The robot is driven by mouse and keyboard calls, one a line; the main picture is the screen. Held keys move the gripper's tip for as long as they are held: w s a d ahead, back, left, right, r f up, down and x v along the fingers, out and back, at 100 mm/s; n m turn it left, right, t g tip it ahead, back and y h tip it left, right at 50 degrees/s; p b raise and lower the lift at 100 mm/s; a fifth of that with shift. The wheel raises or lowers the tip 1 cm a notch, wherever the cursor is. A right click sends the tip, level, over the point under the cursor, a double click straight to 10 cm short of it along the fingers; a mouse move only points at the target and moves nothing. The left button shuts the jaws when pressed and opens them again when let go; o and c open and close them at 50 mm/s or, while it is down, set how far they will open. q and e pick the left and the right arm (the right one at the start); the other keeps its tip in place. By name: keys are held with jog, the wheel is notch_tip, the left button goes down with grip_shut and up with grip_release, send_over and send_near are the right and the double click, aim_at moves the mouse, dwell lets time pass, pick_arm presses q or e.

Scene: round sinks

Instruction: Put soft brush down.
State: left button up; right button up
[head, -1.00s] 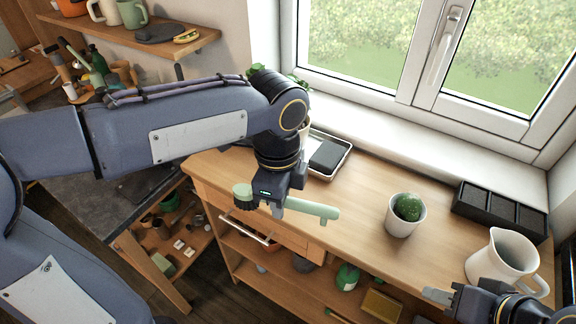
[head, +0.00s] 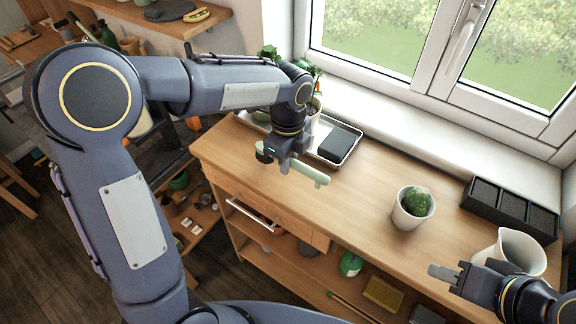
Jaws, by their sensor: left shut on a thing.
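The soft brush has a pale green handle (head: 310,174) and a dark green round head (head: 263,152). My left gripper (head: 284,166) is shut on the brush between its head and the handle's end. It holds the brush over the left part of the wooden counter (head: 365,205), in front of the tray. I cannot tell if the brush touches the counter. My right gripper (head: 446,272) is at the lower right, near the white jug; I cannot tell whether its fingers are apart.
A tray (head: 352,152) with a dark block (head: 339,143) lies behind the brush. A potted cactus (head: 413,208), a white jug (head: 521,252) and a black compartment box (head: 510,208) stand to the right. The counter between the brush and the cactus is clear. The window sill runs behind.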

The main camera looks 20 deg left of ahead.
aim_at(288, 179)
pick_arm(q)
jog(key=shift+w+a+f, duration=0.15)
jog(key=shift+w+f, duration=0.1)
jog(key=shift+f, duration=0.1)
jog(key=shift+w+f, duration=0.15)
jog(key=shift+f, duration=1.6)
jog(key=shift+f, duration=0.2)
jog(key=o, duration=0.9)
notch_tip(288, 179, up, 13)
jog(key=shift+f, duration=0.2)
